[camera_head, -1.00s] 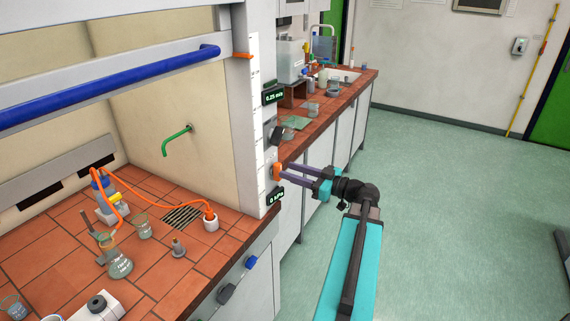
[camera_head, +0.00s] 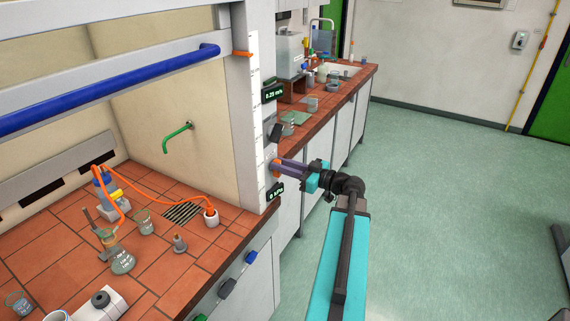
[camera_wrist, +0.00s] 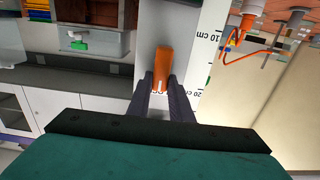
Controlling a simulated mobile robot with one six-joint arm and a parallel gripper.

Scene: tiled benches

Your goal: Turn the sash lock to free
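The orange sash lock (camera_head: 275,166) is low on the front post of the fume hood. In the wrist view its orange lever (camera_wrist: 162,62) points towards the camera, its near end between my fingers. My gripper (camera_head: 283,167) reaches it from the right. In the wrist view the two dark fingers of my gripper (camera_wrist: 161,84) lie close together, one on each side of the lever, and look shut on it. Part of the lock is hidden by the fingers in the head view.
A white scale (camera_head: 254,90) runs down the post. Small displays (camera_head: 273,92) and a dark switch (camera_head: 276,132) sit beside it. Glassware, including a flask (camera_head: 122,261), stands on the tiled hood bench (camera_head: 60,270).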

